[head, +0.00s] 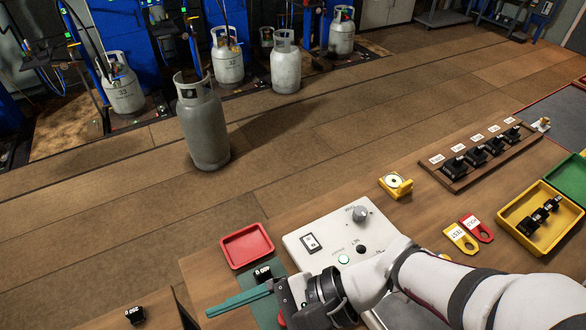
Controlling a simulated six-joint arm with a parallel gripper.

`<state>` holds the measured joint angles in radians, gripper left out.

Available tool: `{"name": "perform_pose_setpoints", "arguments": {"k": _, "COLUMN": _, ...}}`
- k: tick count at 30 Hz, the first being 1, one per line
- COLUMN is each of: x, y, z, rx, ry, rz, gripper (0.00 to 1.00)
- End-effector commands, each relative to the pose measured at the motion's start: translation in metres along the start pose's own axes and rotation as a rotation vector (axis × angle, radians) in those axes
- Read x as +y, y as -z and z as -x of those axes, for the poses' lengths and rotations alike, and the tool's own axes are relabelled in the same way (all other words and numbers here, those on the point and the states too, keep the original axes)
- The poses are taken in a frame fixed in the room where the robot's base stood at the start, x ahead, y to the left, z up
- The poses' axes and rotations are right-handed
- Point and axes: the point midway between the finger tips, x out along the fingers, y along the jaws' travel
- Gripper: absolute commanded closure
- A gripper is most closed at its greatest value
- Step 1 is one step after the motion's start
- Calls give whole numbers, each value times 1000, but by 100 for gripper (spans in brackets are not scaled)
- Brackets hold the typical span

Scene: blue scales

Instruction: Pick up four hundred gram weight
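Several black weights (477,155) stand in a row on a wooden rack at the right, each behind a small white label too small to read. One black weight (263,272) with white lettering is by the red tray, just above my gripper in the picture. Another black weight (135,315) stands alone at the lower left. I cannot tell which is the four hundred gram one. My gripper (208,312) reaches left over the bench with teal fingers. The fingers overlap in this view, so their opening is hidden. No weight shows at their tips.
A red tray (246,246), a white control box (315,226) and a yellow holder (396,185) are near my arm. Yellow and red tags (468,234) lie to the right. A yellow tray (507,218) holds black pieces. Gas cylinders (203,128) stand beyond the bench.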

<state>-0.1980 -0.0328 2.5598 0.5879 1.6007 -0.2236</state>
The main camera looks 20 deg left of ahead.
Motion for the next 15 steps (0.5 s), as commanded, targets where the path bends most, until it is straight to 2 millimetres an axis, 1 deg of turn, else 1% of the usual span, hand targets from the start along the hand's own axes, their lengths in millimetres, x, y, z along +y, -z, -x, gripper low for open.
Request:
{"name": "perform_pose_setpoints", "arguments": {"k": 1, "x": -34, "y": -6, "z": -21, "rx": -172, "ry": 117, "rz": -141, "gripper": 20}}
{"name": "perform_pose_setpoints", "arguments": {"k": 2, "x": -58, "y": -3, "z": -30, "rx": -253, "ry": 213, "rz": -231, "gripper": 20}}
{"name": "perform_pose_setpoints", "arguments": {"k": 3, "x": -89, "y": 12, "z": -40, "rx": -327, "ry": 350, "rz": -356, "gripper": 20}}
{"name": "perform_pose_setpoints", "arguments": {"k": 4, "x": -108, "y": 31, "z": -46, "rx": -354, "ry": 455, "rz": -450, "gripper": 20}}
{"name": "perform_pose_setpoints", "arguments": {"k": 5, "x": -122, "y": 56, "z": -52, "rx": -357, "ry": 562, "rz": -540, "gripper": 20}}
{"name": "perform_pose_setpoints", "arguments": {"k": 6, "x": -133, "y": 95, "z": -58, "rx": -327, "ry": 698, "rz": -648, "gripper": 20}}
{"name": "perform_pose_setpoints", "arguments": {"k": 7, "x": -134, "y": 125, "z": -61, "rx": -283, "ry": 793, "rz": -715, "gripper": 20}}
{"name": "perform_pose_setpoints", "arguments": {"k": 8, "x": -131, "y": 155, "z": -63, "rx": -227, "ry": 879, "rz": -771, "gripper": 20}}
{"name": "perform_pose_setpoints", "arguments": {"k": 9, "x": -122, "y": 190, "z": -63, "rx": -143, "ry": 976, "rz": -823, "gripper": 20}}
{"name": "perform_pose_setpoints", "arguments": {"k": 10, "x": -115, "y": 211, "z": -61, "rx": -85, "ry": 1034, "rz": -848, "gripper": 20}}
{"name": "perform_pose_setpoints", "arguments": {"k": 12, "x": -98, "y": 243, "z": -56, "rx": 25, "ry": 1125, "rz": -876, "gripper": 20}}
{"name": "perform_pose_setpoints", "arguments": {"k": 13, "x": -93, "y": 252, "z": -54, "rx": 59, "ry": 1151, "rz": -880, "gripper": 20}}
{"name": "perform_pose_setpoints", "arguments": {"k": 15, "x": -87, "y": 261, "z": -55, "rx": 115, "ry": 1170, "rz": -856, "gripper": 20}}
